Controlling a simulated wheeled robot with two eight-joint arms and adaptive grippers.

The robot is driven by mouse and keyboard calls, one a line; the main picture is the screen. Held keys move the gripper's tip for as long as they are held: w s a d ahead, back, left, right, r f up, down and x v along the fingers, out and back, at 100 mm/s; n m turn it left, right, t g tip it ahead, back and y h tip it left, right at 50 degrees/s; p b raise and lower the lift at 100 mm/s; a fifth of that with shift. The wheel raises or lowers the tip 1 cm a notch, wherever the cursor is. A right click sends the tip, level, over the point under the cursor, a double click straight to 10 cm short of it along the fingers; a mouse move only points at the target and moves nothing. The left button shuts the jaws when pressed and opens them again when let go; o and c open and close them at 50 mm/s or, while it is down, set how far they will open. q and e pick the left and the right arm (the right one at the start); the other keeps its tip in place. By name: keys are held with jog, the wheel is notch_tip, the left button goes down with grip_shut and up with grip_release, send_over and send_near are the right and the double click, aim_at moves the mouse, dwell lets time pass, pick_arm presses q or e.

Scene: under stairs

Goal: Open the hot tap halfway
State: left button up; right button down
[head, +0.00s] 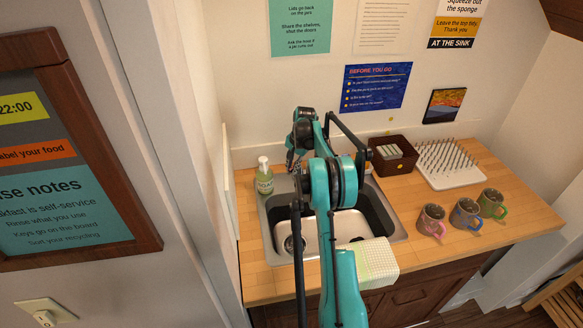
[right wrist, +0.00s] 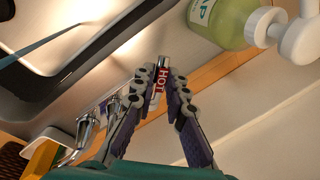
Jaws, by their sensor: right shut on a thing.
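The hot tap handle (right wrist: 162,68) shows in the right wrist view as a small metal lever with a red HOT label. My right gripper (right wrist: 160,84) has its two fingers closed around it, one on each side. In the head view my right gripper (head: 294,160) is at the back edge of the sink, and my teal arm hides most of the tap. Other chrome tap parts (right wrist: 84,132) show left of the fingers in the right wrist view. The sink (head: 352,226) is set in the wooden counter. No running water is visible. My left gripper is not in view.
A green soap bottle (head: 264,178) stands close to the tap, left of my gripper; it also shows in the right wrist view (right wrist: 222,18). A dark caddy (head: 393,158), a white drying rack (head: 450,166) and three mugs (head: 465,213) stand to the right. A cloth (head: 376,262) lies at the front edge.

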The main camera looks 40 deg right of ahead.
dwell(0.3)
jog(key=c, duration=1.5)
grip_release()
jog(key=shift+c, duration=0.2)
jog(key=shift+r, duration=0.1)
notch_tip(320, 180, up, 12)
jog(key=s, duration=0.2)
jog(key=shift+s+d, duration=0.15)
jog(key=shift+d, duration=0.2)
jog(key=shift+f, duration=0.2)
